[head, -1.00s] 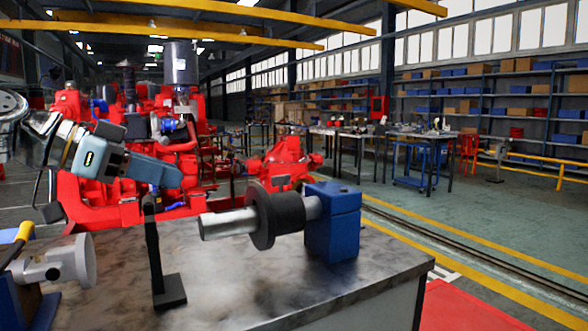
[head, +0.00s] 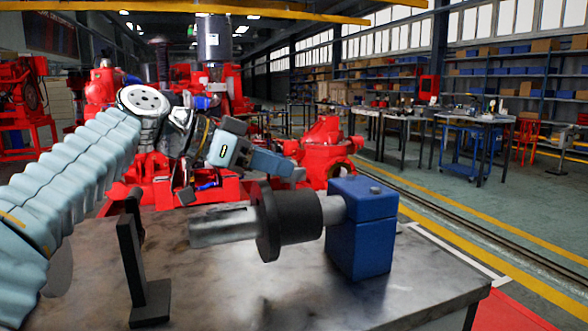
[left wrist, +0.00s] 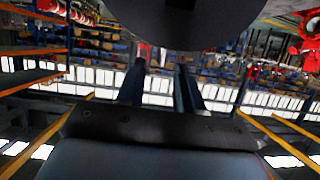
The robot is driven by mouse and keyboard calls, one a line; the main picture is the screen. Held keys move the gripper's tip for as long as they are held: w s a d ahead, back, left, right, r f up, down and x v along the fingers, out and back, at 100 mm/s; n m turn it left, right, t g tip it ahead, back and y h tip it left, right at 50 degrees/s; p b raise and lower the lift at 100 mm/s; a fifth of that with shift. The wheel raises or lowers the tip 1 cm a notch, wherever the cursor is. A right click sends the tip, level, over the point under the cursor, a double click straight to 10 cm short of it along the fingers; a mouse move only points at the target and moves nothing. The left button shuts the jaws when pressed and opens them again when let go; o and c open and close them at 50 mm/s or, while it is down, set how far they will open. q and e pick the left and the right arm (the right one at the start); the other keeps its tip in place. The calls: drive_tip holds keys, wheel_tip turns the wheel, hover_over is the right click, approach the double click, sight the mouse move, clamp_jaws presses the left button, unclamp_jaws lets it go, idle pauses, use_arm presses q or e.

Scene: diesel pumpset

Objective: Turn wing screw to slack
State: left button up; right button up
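On the bench (head: 240,290) a blue block (head: 360,240) carries a level grey shaft (head: 222,224) with a black flanged sleeve (head: 285,220) on it. A small round stud (head: 375,189) shows on top of the block. I cannot make out a wing screw with clear wings. My left gripper (head: 298,173) points right and shows just above the sleeve in the picture, seemingly behind it. In the left wrist view its two fingers (left wrist: 160,70) stand apart with nothing between them. A dark rounded shape (left wrist: 190,20) fills the top there; I cannot tell what it is. My right gripper is out of view.
A black upright stand (head: 135,270) is at the bench's left. Red machines (head: 320,150) stand behind the bench. Work tables (head: 400,120) and shelves (head: 510,80) are farther back at right. The bench top in front of the shaft is clear.

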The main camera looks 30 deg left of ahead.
sight(293, 179)
use_arm(q)
drive_tip(key=x, duration=0.4)
clamp_jaws()
